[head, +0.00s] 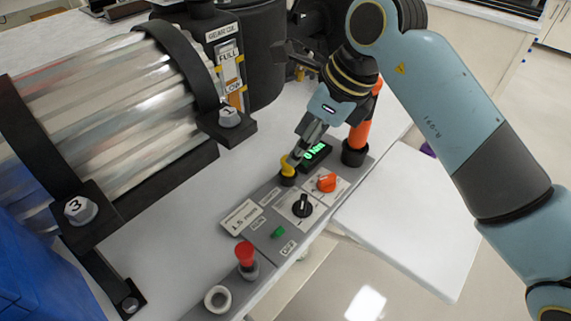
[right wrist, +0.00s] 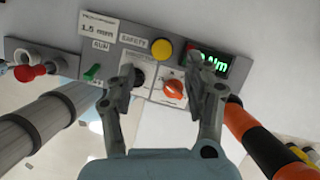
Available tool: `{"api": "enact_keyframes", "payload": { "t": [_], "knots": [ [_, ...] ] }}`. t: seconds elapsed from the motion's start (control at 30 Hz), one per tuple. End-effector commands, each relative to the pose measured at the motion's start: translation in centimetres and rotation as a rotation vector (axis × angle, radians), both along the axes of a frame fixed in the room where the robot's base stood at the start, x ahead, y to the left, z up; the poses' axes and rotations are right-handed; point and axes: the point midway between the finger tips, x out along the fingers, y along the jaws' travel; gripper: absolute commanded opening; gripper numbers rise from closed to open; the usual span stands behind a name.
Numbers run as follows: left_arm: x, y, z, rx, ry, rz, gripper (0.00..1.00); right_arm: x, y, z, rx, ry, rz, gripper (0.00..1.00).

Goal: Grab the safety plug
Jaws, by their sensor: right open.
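The safety plug is the yellow round-topped piece (head: 288,168) standing in a black collar on the grey control panel (head: 262,212). In the right wrist view its yellow top (right wrist: 162,48) sits beside the SAFETY label. My right gripper (head: 298,152) is close beside and above the plug in the head view, partly covering it. In the right wrist view my right gripper (right wrist: 166,84) is open, its two fingers spread with nothing between them; the plug lies beyond the fingertips. Whether a finger touches it I cannot tell. My left gripper is not in view.
A large ribbed cylinder (head: 120,110) fills the left.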

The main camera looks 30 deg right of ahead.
Motion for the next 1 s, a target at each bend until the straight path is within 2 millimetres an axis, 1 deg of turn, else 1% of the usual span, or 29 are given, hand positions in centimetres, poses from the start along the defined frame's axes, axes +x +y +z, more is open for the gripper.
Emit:
{"api": "enact_keyframes", "payload": {
  "t": [0.03, 0.07, 0.17, 0.27, 0.4, 0.5, 0.63, 0.77, 0.8, 1.0],
  "knots": [
    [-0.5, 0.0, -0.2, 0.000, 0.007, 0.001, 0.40, 0.2, 0.2, -0.7, 0.002, 0.000, 0.001, 0.53],
    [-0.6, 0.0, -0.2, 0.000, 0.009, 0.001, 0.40, 0.3, 0.3, -0.9, 0.002, 0.000, 0.001, 0.53],
    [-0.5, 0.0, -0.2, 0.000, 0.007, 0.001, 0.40, 0.5, 0.4, -1.5, 0.000, 0.000, 0.000, 0.53],
    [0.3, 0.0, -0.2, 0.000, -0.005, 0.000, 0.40, 1.0, 0.8, -2.5, 0.002, 0.000, 0.001, 0.53],
    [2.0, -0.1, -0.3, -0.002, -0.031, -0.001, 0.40, 2.0, 1.3, -4.6, 0.001, 0.001, 0.001, 0.53],
    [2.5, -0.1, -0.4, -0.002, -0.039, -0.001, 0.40, 2.3, 1.6, -5.7, 0.001, 0.001, 0.000, 0.53],
    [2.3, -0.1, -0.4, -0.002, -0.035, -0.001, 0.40, 2.5, 1.6, -6.1, -0.001, -0.001, 0.001, 0.53],
    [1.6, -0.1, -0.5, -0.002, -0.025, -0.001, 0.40, 2.5, 1.6, -6.0, -0.001, -0.001, 0.001, 0.53],
    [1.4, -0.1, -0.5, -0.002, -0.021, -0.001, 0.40, 2.5, 1.6, -6.0, -0.001, -0.001, 0.001, 0.51],
    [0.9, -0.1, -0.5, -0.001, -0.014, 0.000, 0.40, 2.5, 1.6, -6.0, -0.001, -0.001, 0.001, 0.25]
  ]
}}
